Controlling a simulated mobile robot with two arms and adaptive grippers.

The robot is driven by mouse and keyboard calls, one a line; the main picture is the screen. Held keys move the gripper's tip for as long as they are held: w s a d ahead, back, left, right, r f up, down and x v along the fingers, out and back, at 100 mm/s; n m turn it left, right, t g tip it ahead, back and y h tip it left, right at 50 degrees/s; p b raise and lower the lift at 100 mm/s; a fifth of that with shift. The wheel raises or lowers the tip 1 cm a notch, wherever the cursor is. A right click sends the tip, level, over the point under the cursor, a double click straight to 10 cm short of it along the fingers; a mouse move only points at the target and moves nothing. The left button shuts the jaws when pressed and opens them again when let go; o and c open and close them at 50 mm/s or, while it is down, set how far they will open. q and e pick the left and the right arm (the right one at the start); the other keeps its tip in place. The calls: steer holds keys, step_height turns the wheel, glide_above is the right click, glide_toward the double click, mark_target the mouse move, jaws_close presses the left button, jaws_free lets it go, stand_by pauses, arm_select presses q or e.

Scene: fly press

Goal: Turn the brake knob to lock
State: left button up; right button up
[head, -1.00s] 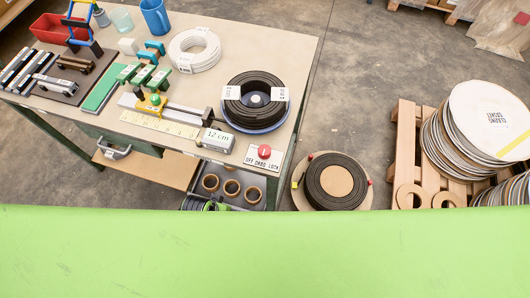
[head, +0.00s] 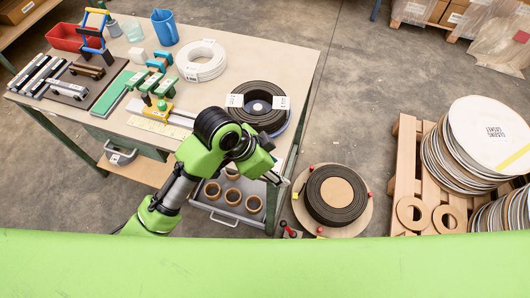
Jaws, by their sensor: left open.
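The brake knob and its OFF/DRAG/LOCK plate are hidden behind my left arm at the front right corner of the workbench (head: 292,98). My left gripper (head: 279,175) is open beside that corner, under the black and green wrist. Its fingers are small and partly covered, and I cannot tell whether they touch the knob. A reel of dark strip (head: 259,98) with white labels sits on the bench just behind the wrist. My right gripper is not in view.
A second dark coil (head: 336,193) lies on a round board on the floor, right of the gripper. A drawer with tape rolls (head: 253,204) is below the arm. A pallet (head: 405,150) with stacked discs stands at right. Bare floor lies between.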

arm_select(q)
steer(key=w+a+r+m+g+y, duration=0.25)
steer(key=w+r+m+y, duration=0.25)
steer(key=w+r+m, duration=0.35)
steer(key=shift+t, duration=0.45)
steer(key=f, duration=0.3)
steer(key=s+f+p, duration=0.1)
steer(key=f, duration=0.7)
steer(key=shift+s+f+p, duration=0.25)
steer(key=shift+s+p, duration=0.05)
steer(key=shift+p, duration=0.05)
steer(key=shift+f, duration=0.55)
steer(key=c, duration=1.1)
